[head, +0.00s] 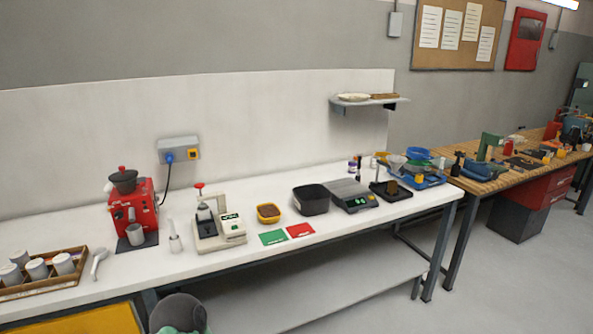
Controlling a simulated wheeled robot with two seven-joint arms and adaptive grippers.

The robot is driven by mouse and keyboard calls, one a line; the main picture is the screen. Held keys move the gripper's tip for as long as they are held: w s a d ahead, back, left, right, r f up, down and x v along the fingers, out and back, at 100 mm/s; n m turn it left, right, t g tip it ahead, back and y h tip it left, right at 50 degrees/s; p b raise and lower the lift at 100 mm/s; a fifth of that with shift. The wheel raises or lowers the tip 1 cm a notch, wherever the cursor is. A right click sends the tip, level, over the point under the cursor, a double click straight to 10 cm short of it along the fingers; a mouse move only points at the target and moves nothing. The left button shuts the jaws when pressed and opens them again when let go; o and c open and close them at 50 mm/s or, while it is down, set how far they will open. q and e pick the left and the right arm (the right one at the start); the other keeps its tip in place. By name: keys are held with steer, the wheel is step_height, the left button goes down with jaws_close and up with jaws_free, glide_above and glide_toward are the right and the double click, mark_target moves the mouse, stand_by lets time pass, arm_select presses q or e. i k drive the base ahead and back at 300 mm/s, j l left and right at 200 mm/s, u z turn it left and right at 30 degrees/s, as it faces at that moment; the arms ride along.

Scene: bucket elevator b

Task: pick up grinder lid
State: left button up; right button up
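A red grinder (132,212) stands on the left part of the white bench. A dark hopper with a lid (123,174) sits on top of it, and a small red knob is at its peak. The lid appears to be in place on the hopper; its exact edge is too small to make out. A metal cup (136,235) stands at the grinder's front. Neither of my grippers is in view.
The white bench (75,224) also bears a wooden tray (50,284) of white canisters, a white scoop (99,262), a white press-like device (218,229), a yellow bowl (268,213), a black bin (311,200) and a scale (352,196). A socket box (179,149) hangs behind the grinder.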

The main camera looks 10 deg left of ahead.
mark_target(122, 175)
steer(key=i+l+u, duration=0.1)
steer(key=i, duration=0.45)
steer(key=i+l, duration=0.2)
steer(key=i, duration=0.35)
steer(key=i+u, duration=0.15)
steer(key=u, duration=0.25)
steer(key=i+l+u, duration=0.1)
steer(key=u, duration=0.3)
steer(key=i+l+u, duration=0.1)
steer(key=u, duration=0.3)
steer(key=i+l+u, duration=0.2)
steer(key=u, duration=0.2)
